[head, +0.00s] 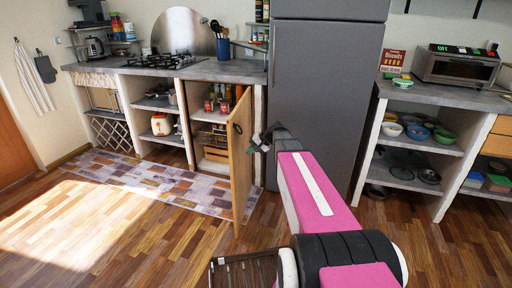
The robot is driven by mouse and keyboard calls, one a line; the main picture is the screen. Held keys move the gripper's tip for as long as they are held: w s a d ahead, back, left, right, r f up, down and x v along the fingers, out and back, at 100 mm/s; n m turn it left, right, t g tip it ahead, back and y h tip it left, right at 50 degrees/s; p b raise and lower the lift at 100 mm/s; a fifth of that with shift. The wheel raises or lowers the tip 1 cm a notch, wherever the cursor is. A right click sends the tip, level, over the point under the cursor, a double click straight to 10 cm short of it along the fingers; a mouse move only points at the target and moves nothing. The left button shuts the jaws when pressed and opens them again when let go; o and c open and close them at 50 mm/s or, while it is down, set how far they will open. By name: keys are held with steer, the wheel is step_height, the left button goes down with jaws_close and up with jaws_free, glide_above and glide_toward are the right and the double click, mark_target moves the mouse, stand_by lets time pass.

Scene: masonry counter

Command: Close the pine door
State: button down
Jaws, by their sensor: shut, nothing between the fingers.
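The pine door (240,165) stands open in the head view, swung out from the counter toward me and seen nearly edge-on. It is hinged at the right side of a cupboard with shelves of jars and crates (213,134). A dark ring-shaped handle (238,128) shows on its left face. My gripper (256,143) is at the right side of the door, close to its right face. My pink arm reaches up to it from the lower right. The gripper is small and dark here; its fingers are shut and empty. I cannot tell whether it touches the door.
The grey fridge (325,85) stands just behind my gripper and arm. A patterned rug (150,180) lies before the counter, left of the door. An open shelf unit with bowls (415,135) is at right. The wooden floor at left is clear.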

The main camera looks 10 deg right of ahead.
mark_target(234, 156)
steer(key=a, duration=0.1)
steer(key=w+a+f, duration=0.1)
steer(key=a, duration=0.1)
steer(key=a+f, duration=0.1)
steer(key=shift+w+a, duration=0.25)
steer(key=shift+w, duration=0.1)
steer(key=shift+w+a, duration=0.2)
steer(key=shift+a, duration=0.4)
